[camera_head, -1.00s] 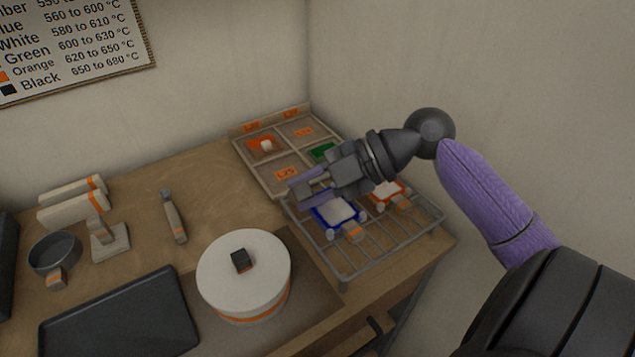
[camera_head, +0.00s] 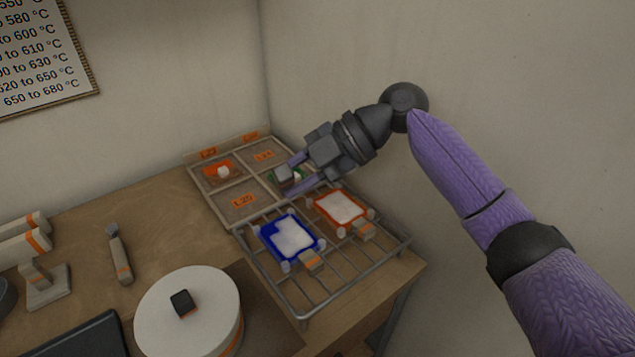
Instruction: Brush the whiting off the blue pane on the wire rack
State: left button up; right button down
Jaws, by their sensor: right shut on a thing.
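The blue pane (camera_head: 270,247) lies on the near-left part of the wire rack (camera_head: 338,287). A white layer covers most of it, with bare blue along the edges and at its upper left corner. A tan clip-like piece with an orange band sits at its near edge. My right gripper (camera_head: 291,177) is shut on a small grey block-like thing (camera_head: 284,173); I cannot tell whether it is a brush. It hangs beyond the pane, over the divided tray, apart from the pane. My left gripper is not in view.
An orange pane (camera_head: 319,203) with a white layer lies right of the blue one. The divided tray (camera_head: 232,217) behind holds an orange piece (camera_head: 210,177) and a partly hidden green piece (camera_head: 298,175). A wall rises behind.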

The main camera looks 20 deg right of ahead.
notch_tip(320, 180, down, 4)
jog(key=b, duration=0.2)
jog(key=shift+a+f+b, duration=0.1)
jog(key=shift+f+b, duration=0.1)
jog(key=shift+b, duration=0.1)
jog(key=p, duration=0.2)
send_over(320, 263)
jog(key=shift+w+r, duration=0.2)
jog(key=shift+w, duration=0.1)
jog(key=shift+s, duration=0.25)
jog(key=shift+f, duration=0.2)
pick_arm(q)
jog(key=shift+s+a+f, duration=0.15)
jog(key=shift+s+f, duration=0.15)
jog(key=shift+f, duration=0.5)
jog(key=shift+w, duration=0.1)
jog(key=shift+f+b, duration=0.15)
jog(key=shift+b, duration=0.2)
pick_arm(e)
jog(key=shift+f, duration=0.15)
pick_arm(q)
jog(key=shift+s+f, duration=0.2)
pick_arm(e)
jog(key=shift+f, duration=0.25)
